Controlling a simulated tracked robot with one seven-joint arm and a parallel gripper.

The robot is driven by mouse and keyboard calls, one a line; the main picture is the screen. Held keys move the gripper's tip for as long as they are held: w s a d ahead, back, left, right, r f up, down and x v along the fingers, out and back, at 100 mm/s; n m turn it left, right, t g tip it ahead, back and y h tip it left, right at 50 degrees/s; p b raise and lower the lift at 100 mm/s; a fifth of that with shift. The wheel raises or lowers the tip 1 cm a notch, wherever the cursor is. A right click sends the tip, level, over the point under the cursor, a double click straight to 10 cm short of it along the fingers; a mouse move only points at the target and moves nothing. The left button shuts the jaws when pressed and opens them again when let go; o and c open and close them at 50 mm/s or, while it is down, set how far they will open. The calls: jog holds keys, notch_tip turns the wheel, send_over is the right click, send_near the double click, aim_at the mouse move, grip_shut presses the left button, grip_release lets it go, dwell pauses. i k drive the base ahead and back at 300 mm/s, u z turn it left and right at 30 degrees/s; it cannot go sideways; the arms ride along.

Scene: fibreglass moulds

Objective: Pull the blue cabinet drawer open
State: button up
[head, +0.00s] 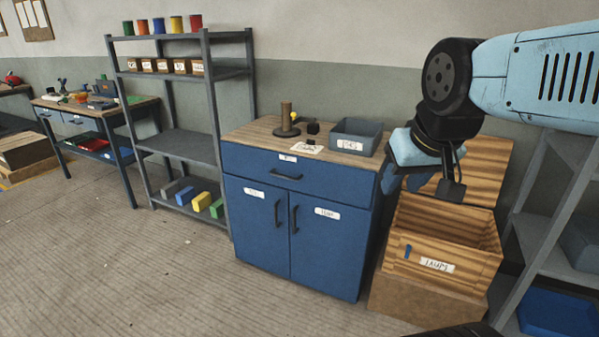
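The blue cabinet (256,239) stands against the wall in the middle of the head view, with a wooden top. Its wide drawer (325,188) sits above two doors and looks flush with the front, so it is shut. A dark bar handle (286,175) is at the middle of the drawer front, below a small white label. My gripper (402,184) hangs from my light blue arm beyond the cabinet's right edge, to the right of the handle and apart from it. Its fingers are small and partly hidden, so their opening is unclear. I see nothing held in them.
On the cabinet top are a grey bin (356,138), a brown spool on a stand (286,120) and a paper. Wooden crates (440,262) stand close on the right. A grey shelf (183,147) stands left. The floor (140,270) in front is clear.

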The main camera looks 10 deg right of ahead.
aim_at(348, 185)
jog(key=z, duration=0.45)
jog(key=i, duration=1.6)
jog(key=u, duration=0.5)
jog(key=k, duration=0.85)
jog(key=u, duration=0.2)
jog(key=i, duration=0.85)
jog(key=z, duration=0.1)
